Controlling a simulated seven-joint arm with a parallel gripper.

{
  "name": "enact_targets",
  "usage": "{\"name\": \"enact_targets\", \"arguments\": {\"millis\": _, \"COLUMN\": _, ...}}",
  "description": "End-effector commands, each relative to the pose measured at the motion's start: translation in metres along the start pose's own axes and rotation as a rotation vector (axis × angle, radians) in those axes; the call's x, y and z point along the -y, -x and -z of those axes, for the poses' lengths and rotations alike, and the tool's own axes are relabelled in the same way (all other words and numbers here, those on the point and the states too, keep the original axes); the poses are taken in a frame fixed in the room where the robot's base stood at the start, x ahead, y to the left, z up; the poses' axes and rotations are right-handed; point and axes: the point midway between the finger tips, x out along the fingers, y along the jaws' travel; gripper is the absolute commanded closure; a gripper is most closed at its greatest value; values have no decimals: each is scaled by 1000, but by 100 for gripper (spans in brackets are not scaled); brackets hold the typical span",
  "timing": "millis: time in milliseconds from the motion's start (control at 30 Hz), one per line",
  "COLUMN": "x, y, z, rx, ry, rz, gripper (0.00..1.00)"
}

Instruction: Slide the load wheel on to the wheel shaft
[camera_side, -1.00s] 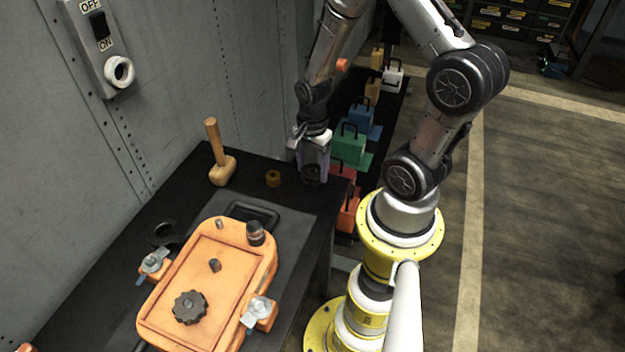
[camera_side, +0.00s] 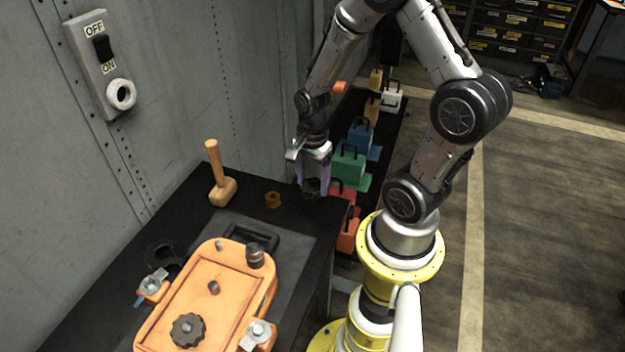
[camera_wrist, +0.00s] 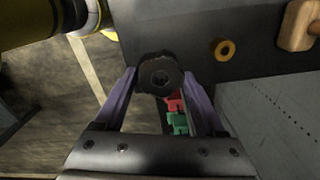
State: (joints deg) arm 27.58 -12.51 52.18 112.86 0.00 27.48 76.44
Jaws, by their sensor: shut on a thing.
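My gripper (camera_side: 312,184) is above the far right corner of the black bench, its purple fingers shut on a dark wheel (camera_wrist: 158,76) with a hole in its middle. The wheel is partly hidden by the fingers in the side view (camera_side: 311,188). An orange housing (camera_side: 238,318) lies on the bench, well apart from my gripper. A bare short shaft (camera_side: 214,288) stands in its middle. A dark toothed wheel (camera_side: 187,331) sits near its front, and a dark cylinder (camera_side: 254,257) stands at its far right corner. I cannot tell for sure which post is the wheel shaft.
A wooden mallet (camera_side: 222,190) stands near the wall. A yellow ring (camera_side: 273,200) lies between it and my gripper. Clamps (camera_side: 257,334) flank the housing, and a black handle (camera_side: 262,238) lies behind it. Coloured blocks (camera_side: 348,165) line a shelf beyond the bench.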

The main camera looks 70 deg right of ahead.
Motion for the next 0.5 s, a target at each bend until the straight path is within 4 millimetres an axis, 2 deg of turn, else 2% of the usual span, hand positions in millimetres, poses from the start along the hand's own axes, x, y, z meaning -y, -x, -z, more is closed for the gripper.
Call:
{"name": "enact_targets", "arguments": {"millis": 333, "x": -3, "y": 2, "z": -1, "rx": -1, "ry": -66, "rz": 5, "gripper": 100}}
{"name": "enact_targets", "arguments": {"millis": 433, "x": 7, "y": 11, "z": -1, "rx": -1, "ry": -137, "rz": 8, "gripper": 100}}
{"name": "enact_targets", "arguments": {"millis": 500, "x": 20, "y": 19, "z": -13, "rx": -1, "ry": -146, "rz": 8, "gripper": 100}}
